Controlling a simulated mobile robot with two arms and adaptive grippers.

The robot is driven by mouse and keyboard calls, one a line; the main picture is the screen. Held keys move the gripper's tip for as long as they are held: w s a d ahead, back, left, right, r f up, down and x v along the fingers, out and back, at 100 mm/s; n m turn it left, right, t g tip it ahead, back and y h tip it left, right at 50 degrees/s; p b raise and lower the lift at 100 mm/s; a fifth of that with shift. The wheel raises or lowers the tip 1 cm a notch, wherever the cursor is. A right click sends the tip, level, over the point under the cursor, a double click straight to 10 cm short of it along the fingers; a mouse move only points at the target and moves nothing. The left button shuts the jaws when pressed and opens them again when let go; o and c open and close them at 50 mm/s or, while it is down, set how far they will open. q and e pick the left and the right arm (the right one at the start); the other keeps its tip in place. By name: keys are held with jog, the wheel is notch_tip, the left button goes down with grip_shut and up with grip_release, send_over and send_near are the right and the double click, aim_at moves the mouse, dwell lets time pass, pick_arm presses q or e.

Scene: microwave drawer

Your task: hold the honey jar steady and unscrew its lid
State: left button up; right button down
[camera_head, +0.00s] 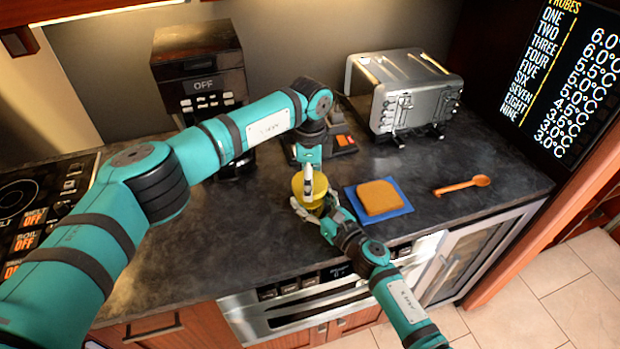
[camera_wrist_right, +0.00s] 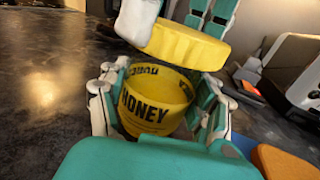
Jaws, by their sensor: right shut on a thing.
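The honey jar stands on the dark counter. In the right wrist view its yellow label (camera_wrist_right: 155,97) reads HONEY. The yellow round lid (camera_head: 308,188) is at the jar's top; it also shows in the right wrist view (camera_wrist_right: 188,44). My right gripper (camera_head: 317,208) is shut on the jar's body, with fingers on both sides in the right wrist view (camera_wrist_right: 158,105). My left gripper (camera_head: 308,182) reaches down from above with its fingers at the lid. Whether they are closed on it is unclear.
A blue mat (camera_head: 352,203) with a tan slice (camera_head: 380,197) lies just right of the jar. A wooden spoon (camera_head: 462,186) lies further right. A silver toaster (camera_head: 405,92) and a dark coffee machine (camera_head: 200,75) stand behind. The counter left of the jar is clear.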

pick_arm(q)
jog(key=shift+r, duration=0.1)
dwell(0.6)
jog(key=shift+r, duration=1)
jog(key=shift+r, duration=2)
pick_arm(e)
jog(key=shift+c, duration=0.8)
grip_release()
jog(key=shift+s+d, duration=0.1)
